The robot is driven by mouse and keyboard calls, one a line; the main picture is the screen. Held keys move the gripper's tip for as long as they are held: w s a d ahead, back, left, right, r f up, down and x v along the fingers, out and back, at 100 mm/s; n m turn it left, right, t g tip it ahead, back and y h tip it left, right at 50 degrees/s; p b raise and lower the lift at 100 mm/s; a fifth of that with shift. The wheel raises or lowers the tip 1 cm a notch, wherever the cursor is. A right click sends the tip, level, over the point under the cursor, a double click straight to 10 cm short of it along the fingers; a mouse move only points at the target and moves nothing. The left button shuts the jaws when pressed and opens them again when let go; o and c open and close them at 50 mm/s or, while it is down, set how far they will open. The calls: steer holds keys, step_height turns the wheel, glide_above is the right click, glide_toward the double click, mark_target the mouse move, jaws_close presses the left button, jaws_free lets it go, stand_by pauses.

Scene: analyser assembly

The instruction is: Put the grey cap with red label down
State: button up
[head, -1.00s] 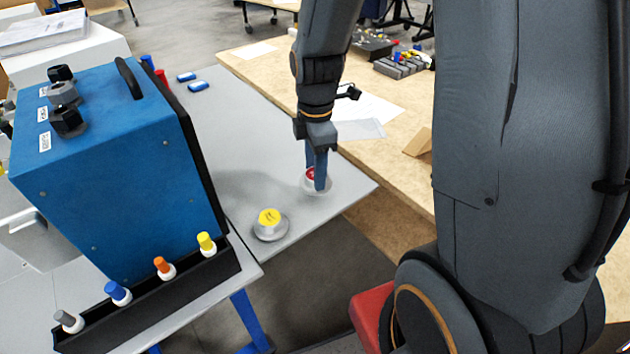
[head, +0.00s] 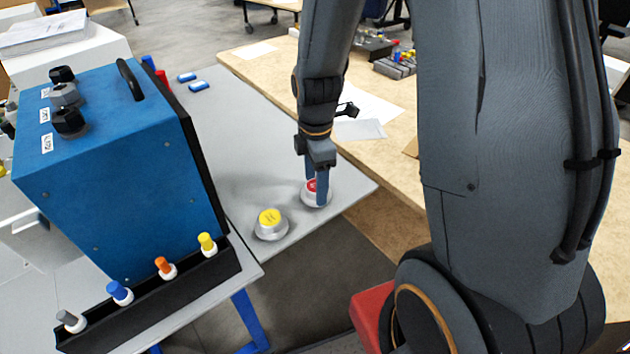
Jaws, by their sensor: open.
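The grey cap with red label (head: 308,199) stands upright on the grey table (head: 253,108), near its right corner. My gripper (head: 317,196) points down at it. Its blue fingers are open, one on each side of the red label, and partly hide the cap. I cannot tell whether the fingers touch the cap. A similar grey cap with yellow label (head: 270,226) stands on the table just to the left and nearer.
A blue analyser box (head: 100,160) stands at the left. A black rack (head: 150,306) with several colour-capped vials is in front of it. Two small blue pieces (head: 198,86) lie at the table's back. A wooden table (head: 400,140) adjoins at the right.

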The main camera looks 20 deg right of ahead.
step_height(320, 180, up, 12)
steer(key=b, duration=0.1)
steer(key=s+f+m, duration=0.5)
steer(key=s+m, duration=0.4)
steer(key=m, duration=0.8)
steer(key=shift+s+t, duration=0.2)
steer(key=shift+t, duration=0.1)
steer(key=shift+o, duration=0.4)
stand_by(0.3)
